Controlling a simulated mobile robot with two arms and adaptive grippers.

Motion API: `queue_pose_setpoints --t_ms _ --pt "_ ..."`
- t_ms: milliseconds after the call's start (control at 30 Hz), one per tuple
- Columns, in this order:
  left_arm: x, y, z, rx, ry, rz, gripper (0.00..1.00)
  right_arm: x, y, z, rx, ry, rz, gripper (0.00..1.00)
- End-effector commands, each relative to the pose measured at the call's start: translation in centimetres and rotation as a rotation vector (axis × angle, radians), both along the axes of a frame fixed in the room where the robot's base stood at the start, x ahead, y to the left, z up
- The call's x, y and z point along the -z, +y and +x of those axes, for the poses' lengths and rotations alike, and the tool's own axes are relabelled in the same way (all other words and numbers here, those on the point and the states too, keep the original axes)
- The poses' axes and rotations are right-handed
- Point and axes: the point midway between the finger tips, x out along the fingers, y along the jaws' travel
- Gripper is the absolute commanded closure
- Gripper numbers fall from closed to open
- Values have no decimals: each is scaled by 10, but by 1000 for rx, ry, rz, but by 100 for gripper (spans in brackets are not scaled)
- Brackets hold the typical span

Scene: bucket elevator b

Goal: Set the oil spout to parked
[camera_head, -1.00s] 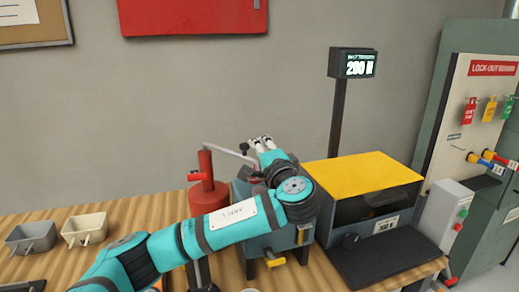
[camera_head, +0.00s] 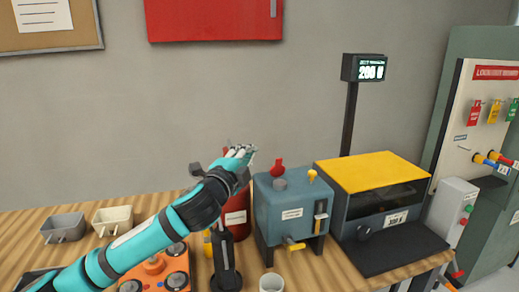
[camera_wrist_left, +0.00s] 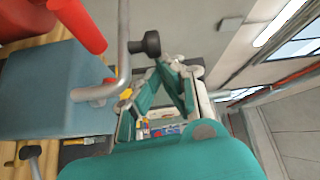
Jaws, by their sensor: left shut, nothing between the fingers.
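The oil can (camera_head: 237,212) is a red cylinder on the bench, left of the blue box (camera_head: 282,213) and mostly behind my left arm in the head view. Its oil spout shows in the left wrist view as a bent grey pipe (camera_wrist_left: 123,45) with a black knob (camera_wrist_left: 146,44) on a short stem. In the head view the spout is hidden behind my left gripper (camera_head: 243,153). This gripper is shut and empty, above the can. In the wrist view its fingers are close beside the knob; I cannot tell whether they touch. My right gripper is not in view.
A machine with a yellow top (camera_head: 370,172) stands right of the blue box, below a post-mounted display (camera_head: 364,68). A lockout board (camera_head: 487,130) is at far right. An orange part (camera_head: 155,270), a dark stand (camera_head: 226,262) and two bins (camera_head: 63,228) are on the bench.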

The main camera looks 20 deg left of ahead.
Motion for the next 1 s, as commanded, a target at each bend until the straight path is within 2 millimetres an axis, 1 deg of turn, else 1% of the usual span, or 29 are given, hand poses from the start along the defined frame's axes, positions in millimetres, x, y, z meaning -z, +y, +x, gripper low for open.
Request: queue_pose_setpoints --t_ms 33,133,267,400,600,1000 --pt "0 9 -4 24 3 5 100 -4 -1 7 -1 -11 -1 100" --pt "0 15 -9 67 3 2 100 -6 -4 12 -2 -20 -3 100" --pt "0 22 -14 65 3 1 100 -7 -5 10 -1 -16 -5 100" --pt "0 28 -17 65 2 1 100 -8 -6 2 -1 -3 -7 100" --pt "0 31 -19 64 1 0 100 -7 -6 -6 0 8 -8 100" --pt "0 32 -18 60 1 0 100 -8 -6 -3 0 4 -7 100"
